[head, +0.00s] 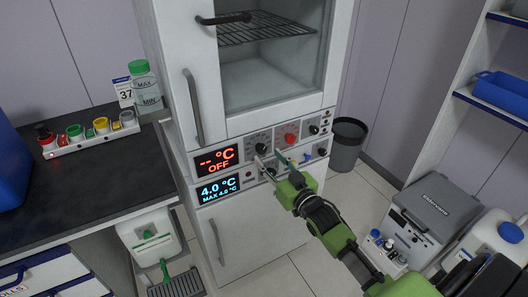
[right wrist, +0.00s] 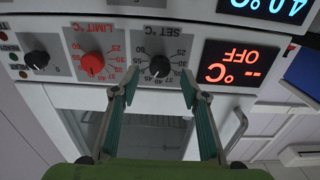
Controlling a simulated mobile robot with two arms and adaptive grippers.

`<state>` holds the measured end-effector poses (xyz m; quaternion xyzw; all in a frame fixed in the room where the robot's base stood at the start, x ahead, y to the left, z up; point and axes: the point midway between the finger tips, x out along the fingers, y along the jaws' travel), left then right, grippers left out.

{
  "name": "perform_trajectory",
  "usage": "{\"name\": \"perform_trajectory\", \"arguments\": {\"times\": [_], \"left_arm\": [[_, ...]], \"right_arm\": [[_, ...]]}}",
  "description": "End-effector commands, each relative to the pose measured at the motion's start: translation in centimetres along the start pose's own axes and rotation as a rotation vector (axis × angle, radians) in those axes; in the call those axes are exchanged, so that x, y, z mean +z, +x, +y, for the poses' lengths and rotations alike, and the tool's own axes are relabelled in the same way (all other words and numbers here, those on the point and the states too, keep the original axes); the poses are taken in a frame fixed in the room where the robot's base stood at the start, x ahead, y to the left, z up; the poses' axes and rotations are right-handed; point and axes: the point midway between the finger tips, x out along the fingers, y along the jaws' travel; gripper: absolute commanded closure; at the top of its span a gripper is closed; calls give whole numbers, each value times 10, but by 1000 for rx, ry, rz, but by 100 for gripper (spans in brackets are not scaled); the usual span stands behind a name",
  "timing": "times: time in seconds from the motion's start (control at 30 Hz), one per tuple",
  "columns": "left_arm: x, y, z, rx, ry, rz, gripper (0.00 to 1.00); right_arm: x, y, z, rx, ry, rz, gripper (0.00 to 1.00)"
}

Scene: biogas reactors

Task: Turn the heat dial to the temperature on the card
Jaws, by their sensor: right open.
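The card (head: 125,93) on the bench at the left reads 37. The heat dial, a black knob marked SET °C (right wrist: 160,66), is on the cabinet's panel beside the red LIMIT knob (right wrist: 92,64); in the head view the black knob (head: 261,148) is left of the red one. The upper display (head: 217,160) reads "-- °C" and OFF. My right gripper (right wrist: 160,88) is open, its fingertips on either side of the black knob in the picture; contact cannot be told. In the head view the right gripper (head: 269,158) is before the panel. My left gripper is not in view.
A lower display (head: 218,189) reads 4.0 °C. Another black knob (right wrist: 36,58) is beyond the red one. A door handle (head: 194,107) juts out above the panel. A bin (head: 347,143) is at the right.

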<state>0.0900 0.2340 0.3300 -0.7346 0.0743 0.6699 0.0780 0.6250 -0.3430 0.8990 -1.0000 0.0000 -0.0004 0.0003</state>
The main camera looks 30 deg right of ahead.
Motion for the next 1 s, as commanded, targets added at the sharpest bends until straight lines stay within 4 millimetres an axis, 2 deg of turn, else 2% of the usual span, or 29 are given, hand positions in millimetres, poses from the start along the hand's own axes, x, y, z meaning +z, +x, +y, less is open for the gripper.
{"name": "perform_trajectory", "arguments": {"times": [0.1, 0.3, 0.67, 0.8, 1.0], "left_arm": [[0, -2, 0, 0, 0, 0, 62], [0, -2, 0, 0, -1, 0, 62], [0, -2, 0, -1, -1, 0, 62], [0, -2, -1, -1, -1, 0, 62], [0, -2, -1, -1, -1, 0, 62]], "right_arm": [[-2, 20, 0, 0, -1, 1, 59], [0, 39, 0, 0, -1, -1, 59], [1, 42, 0, 0, -1, -1, 59], [1, 42, 0, 0, 0, -1, 95], [1, 42, 0, 0, -3, -1, 97]]}}
